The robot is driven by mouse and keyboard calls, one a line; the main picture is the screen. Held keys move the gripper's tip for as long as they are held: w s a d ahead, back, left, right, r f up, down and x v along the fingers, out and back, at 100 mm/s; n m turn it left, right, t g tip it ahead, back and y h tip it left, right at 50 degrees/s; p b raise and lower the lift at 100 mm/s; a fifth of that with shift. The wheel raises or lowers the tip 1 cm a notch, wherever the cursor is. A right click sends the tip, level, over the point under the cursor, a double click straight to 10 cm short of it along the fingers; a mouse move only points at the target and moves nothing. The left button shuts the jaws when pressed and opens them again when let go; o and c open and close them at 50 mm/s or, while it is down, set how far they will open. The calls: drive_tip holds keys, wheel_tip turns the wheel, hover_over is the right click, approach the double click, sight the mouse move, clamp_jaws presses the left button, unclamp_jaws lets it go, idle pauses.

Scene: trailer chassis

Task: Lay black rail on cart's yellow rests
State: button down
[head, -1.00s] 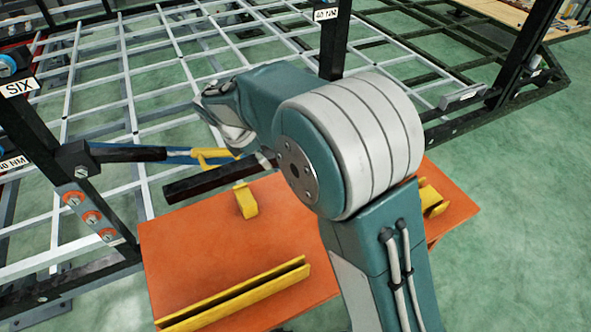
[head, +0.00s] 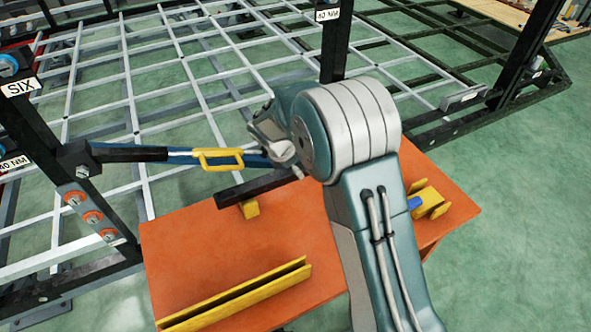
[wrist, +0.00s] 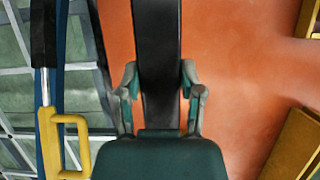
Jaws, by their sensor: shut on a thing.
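My gripper (wrist: 160,78) is shut on the black rail (wrist: 158,40), one finger on each side of it in the wrist view. In the head view the rail's left part (head: 252,188) shows above the far-left edge of the orange cart (head: 190,250); my arm hides the rest of it. The left end passes over a small yellow rest (head: 250,208); I cannot tell whether they touch. A second yellow rest (head: 430,203) stands at the cart's right, with a small blue piece beside it. My wrist hides most of the gripper in the head view.
A long yellow channel (head: 240,295) lies along the cart's front. A bar with a yellow handle (head: 218,160) juts from the black post at left, close behind the rail. The pale chassis grid (head: 150,90) fills the back. The cart's middle top is clear.

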drive_tip(key=shift+f, duration=0.3)
drive_tip(key=shift+c, duration=1.1)
unclamp_jaws()
drive_tip(key=shift+f, duration=0.1)
